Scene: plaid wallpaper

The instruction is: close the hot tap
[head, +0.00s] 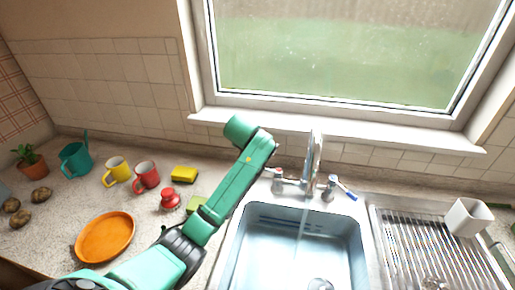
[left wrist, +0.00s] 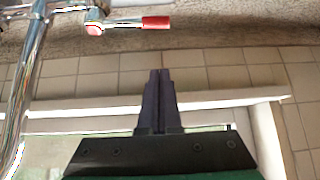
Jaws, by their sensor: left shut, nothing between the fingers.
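The hot tap's red lever (left wrist: 154,22) shows at the top of the left wrist view, pointing right from its chrome valve. In the head view the hot tap valve (head: 278,174) stands left of the chrome spout (head: 313,160), its lever partly behind my left arm. The cold tap (head: 330,187) with a blue-tipped lever is right of the spout. A thin stream of water (head: 301,225) seems to fall into the sink (head: 262,240). My left gripper (left wrist: 160,75) is shut and empty, apart from the red lever; my arm hides it in the head view. My right gripper is not in view.
Left of the sink are a yellow mug (head: 117,171), a red mug (head: 146,176), an orange plate (head: 105,238), a yellow sponge (head: 184,174) and a teal watering can (head: 75,160). A drainer (head: 400,245) with a white cup (head: 468,217) is right. The window sill (head: 380,135) runs behind.

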